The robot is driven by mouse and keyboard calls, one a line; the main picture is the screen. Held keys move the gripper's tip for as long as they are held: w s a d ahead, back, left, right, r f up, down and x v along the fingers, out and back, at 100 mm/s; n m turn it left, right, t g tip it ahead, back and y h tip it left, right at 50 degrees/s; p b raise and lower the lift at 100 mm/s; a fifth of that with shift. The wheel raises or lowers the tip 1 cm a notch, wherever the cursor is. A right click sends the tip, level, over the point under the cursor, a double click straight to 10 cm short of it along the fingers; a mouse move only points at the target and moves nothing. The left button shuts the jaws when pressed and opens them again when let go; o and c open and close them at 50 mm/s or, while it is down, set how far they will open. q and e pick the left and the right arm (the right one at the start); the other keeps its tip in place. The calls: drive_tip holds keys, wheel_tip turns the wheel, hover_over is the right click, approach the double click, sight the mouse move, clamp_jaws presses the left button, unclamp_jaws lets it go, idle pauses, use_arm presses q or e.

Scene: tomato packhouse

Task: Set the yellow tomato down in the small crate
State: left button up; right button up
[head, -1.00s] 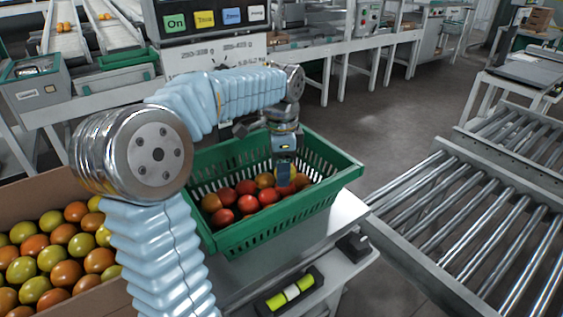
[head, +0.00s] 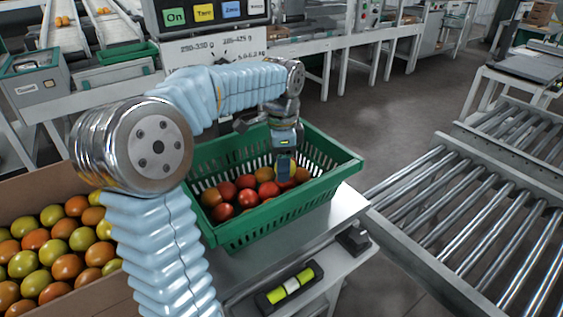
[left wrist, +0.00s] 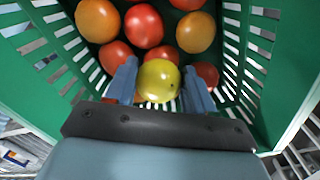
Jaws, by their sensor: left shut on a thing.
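The small crate (head: 335,183) is green with slotted walls and stands on a pale stand, holding several red and orange tomatoes (head: 247,199). My left gripper (head: 284,177) points down inside it, at its right part. In the left wrist view, the yellow tomato (left wrist: 158,80) sits between the two blue fingers of the left gripper (left wrist: 161,88), which is shut on it. Red and orange tomatoes lie close around it, and the crate wall (left wrist: 285,60) shows on both sides.
A cardboard box (head: 95,299) of green and orange tomatoes stands at the lower left. A panel with coloured buttons (head: 205,14) rises behind the crate. A roller conveyor (head: 470,235) lies to the right. A spirit-level-like block (head: 290,286) sits below the crate.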

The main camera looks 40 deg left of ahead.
use_arm(q)
drive_tip(key=shift+f, duration=0.35)
drive_tip(key=o, duration=0.8)
drive_tip(key=c, duration=0.3)
drive_tip(key=shift+r, duration=0.1)
wheel_tip(320, 180, up, 2)
drive_tip(key=shift+r+p, duration=0.15)
drive_tip(key=shift+p, duration=0.3)
drive_tip(key=shift+r, duration=2.25)
drive_tip(key=shift+f, duration=0.1)
